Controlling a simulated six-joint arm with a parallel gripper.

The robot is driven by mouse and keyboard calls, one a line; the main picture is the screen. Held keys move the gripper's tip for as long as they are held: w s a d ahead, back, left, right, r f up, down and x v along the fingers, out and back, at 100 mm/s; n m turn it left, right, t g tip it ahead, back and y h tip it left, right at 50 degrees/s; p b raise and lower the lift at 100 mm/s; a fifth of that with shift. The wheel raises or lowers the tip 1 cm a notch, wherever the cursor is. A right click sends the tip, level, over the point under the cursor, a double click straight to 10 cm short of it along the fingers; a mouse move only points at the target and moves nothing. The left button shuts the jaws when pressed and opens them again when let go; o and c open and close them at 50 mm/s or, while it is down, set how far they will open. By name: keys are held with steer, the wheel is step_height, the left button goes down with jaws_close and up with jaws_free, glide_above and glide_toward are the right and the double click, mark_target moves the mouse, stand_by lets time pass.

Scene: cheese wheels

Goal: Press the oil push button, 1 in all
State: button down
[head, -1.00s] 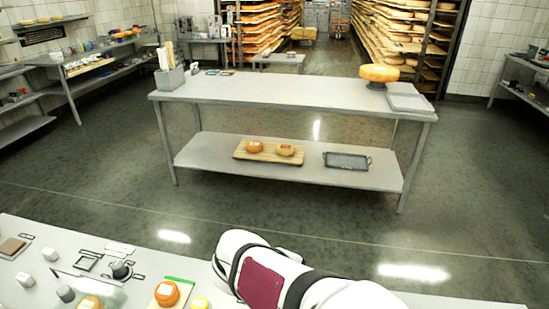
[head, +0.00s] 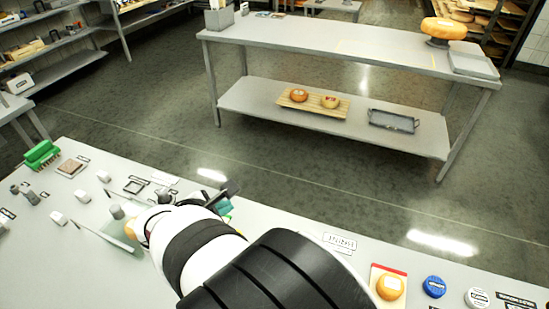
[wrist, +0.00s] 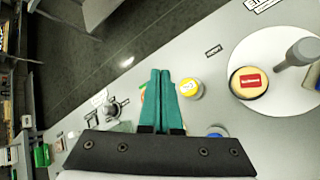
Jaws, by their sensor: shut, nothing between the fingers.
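No readable label picks out the oil push button. A yellow round piece (wrist: 191,89) with a pale top stands just right of my gripper's fingers in the wrist view, and a blue round piece (wrist: 217,131) is farther right and lower, partly hidden. In the head view a blue round button-like piece (head: 434,286) and a grey-white one (head: 477,298) sit at the lower right of the near table. My gripper (wrist: 160,72) is shut and empty, its teal fingers together above the table. In the head view its teal tip (head: 228,202) shows beyond my arm, which hides the middle of the table.
The near table (head: 60,235) holds small blocks, a green brush-like thing (head: 41,154) and a small cheese (head: 390,287) on a red-edged board. A round white board with a red-labelled cheese (wrist: 248,82) shows in the wrist view. A steel table (head: 310,35) stands beyond open floor.

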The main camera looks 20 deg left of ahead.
steer(key=shift+f, duration=4.4)
steer(key=shift+f, duration=0.4)
steer(key=shift+f, duration=0.85)
steer(key=shift+r, duration=1.3)
steer(key=shift+r, duration=2.5)
